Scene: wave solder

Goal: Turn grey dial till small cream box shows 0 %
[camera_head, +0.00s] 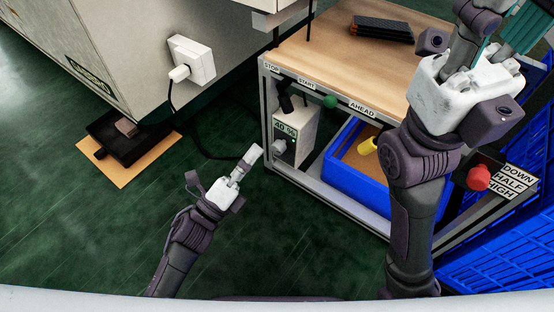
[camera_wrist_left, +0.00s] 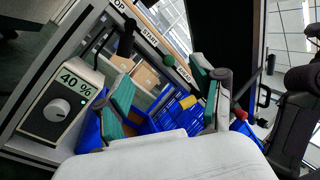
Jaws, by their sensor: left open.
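The small cream box (camera_head: 306,126) stands on the lower part of the workbench frame, and its display reads 40 %. Its grey dial (camera_head: 279,147) sticks out from the front face. In the left wrist view the box (camera_wrist_left: 88,76) is at the left, with 40 % above the round dial (camera_wrist_left: 56,110) and its white pointer mark. My left gripper (camera_head: 250,158) is open and empty, just left of the dial and apart from it. In the left wrist view its teal-padded fingers (camera_wrist_left: 165,92) are spread, with the dial outside them. My right gripper (camera_head: 503,28) is raised at the upper right, partly cut off.
A blue crate (camera_head: 345,184) with a yellow object (camera_head: 368,145) sits right of the box. STOP, START and AHEAD labels line the bench (camera_head: 345,62) edge, with a green knob (camera_head: 330,101) below. A red knob (camera_head: 478,178) is at the right.

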